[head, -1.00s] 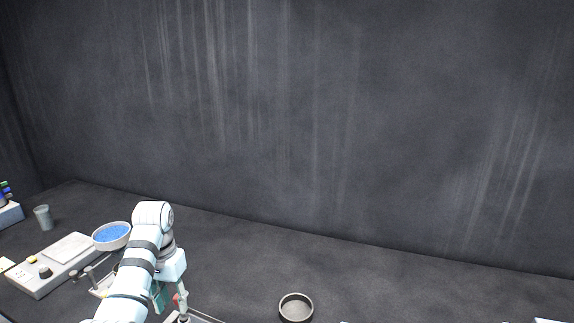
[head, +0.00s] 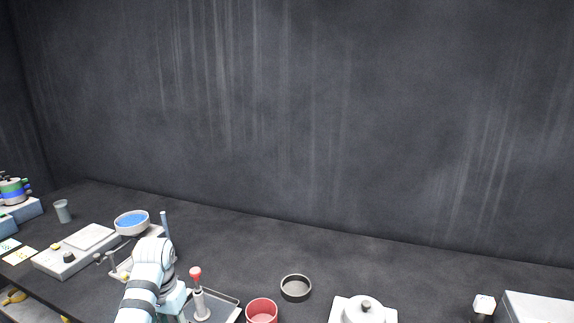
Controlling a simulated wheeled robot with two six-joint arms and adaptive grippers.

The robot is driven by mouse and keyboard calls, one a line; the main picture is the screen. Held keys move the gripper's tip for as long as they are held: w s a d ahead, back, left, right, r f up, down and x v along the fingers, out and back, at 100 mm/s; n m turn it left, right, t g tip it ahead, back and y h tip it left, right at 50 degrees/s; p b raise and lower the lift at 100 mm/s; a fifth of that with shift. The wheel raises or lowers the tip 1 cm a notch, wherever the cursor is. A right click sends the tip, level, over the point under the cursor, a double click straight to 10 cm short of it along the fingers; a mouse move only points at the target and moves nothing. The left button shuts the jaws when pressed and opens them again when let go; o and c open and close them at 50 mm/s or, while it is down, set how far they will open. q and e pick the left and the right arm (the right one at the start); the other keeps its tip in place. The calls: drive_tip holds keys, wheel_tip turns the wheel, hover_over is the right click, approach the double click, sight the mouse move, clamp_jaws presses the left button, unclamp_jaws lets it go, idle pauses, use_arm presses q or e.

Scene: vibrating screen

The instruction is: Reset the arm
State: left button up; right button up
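My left arm comes in from the lower left and reaches over the table beside a blue-topped round dish (head: 132,222) on a small stand. Its gripper is hidden behind the arm links, so its fingers do not show. My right gripper is not in the head view. A grey metal tray (head: 228,301) lies just right of the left arm, with a red-knobbed lever (head: 197,295) standing over it.
A flat device with a plate and knob (head: 75,251) and a grey cup (head: 62,211) stand at left. A dark ring-shaped dish (head: 296,288), red cup (head: 261,312) and white lidded vessel (head: 364,311) stand along the front. A white box (head: 538,308) is at far right.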

use_arm(q)
drive_tip(key=s+f+t, duration=0.2)
drive_tip(key=s+f, duration=1.2)
drive_tip(key=s, duration=0.2)
drive_tip(key=s+d+r+t, duration=0.1)
drive_tip(key=s+d+r, duration=0.15)
drive_tip(key=s, duration=1.35)
wheel_tip(320, 180, down, 22)
drive_tip(key=s+a+n+g+b, duration=0.1)
drive_tip(key=s+a, duration=0.1)
drive_tip(key=s+f+g+b, duration=0.1)
drive_tip(key=s+f, duration=1.1)
drive_tip(key=s, duration=0.1)
drive_tip(key=shift+s+a, duration=0.35)
drive_tip(key=shift+a, duration=0.05)
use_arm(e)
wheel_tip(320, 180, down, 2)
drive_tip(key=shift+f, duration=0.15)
